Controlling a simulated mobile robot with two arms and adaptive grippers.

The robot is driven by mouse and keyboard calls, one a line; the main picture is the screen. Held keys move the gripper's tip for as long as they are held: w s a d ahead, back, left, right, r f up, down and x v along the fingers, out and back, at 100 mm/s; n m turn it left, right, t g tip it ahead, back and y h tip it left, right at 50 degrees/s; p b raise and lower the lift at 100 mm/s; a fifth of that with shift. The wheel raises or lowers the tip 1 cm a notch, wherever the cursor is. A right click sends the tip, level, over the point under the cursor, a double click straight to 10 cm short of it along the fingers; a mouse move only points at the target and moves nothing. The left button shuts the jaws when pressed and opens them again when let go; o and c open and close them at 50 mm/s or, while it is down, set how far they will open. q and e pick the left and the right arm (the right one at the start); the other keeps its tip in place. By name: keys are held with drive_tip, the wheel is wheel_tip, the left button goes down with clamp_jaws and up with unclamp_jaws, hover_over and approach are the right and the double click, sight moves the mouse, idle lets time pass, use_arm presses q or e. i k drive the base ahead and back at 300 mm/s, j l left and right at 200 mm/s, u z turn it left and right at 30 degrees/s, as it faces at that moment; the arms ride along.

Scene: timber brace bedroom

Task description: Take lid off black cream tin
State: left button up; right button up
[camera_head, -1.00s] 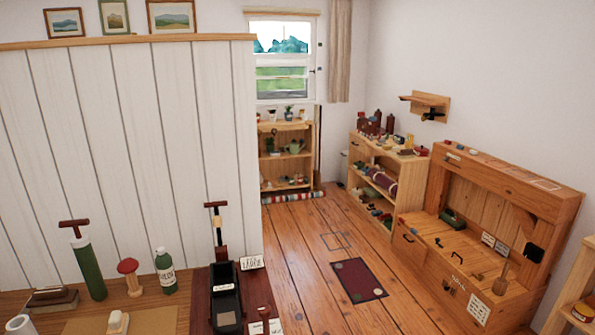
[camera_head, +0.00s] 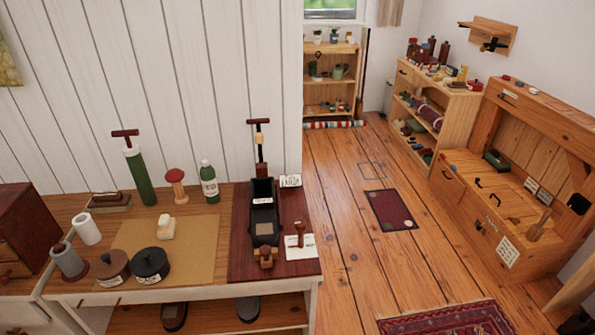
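A round black tin (camera_head: 150,266) with a small knob on its lid stands near the front edge of the wooden bench at the left. The lid sits on it, and a pale label shows on its front. A similar brown tin (camera_head: 113,270) stands close to its left. Neither of my grippers is in view.
The bench (camera_head: 85,205) also holds a cream block (camera_head: 166,228) on a tan mat, a white roll (camera_head: 86,229), a green bottle (camera_head: 209,180), a green cylinder pump (camera_head: 139,178) and a black tray-like device (camera_head: 264,215). Plank floor (camera_head: 350,262) is open to the right.

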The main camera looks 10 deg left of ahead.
sight(150, 260)
drive_tip(key=u, duration=1.4)
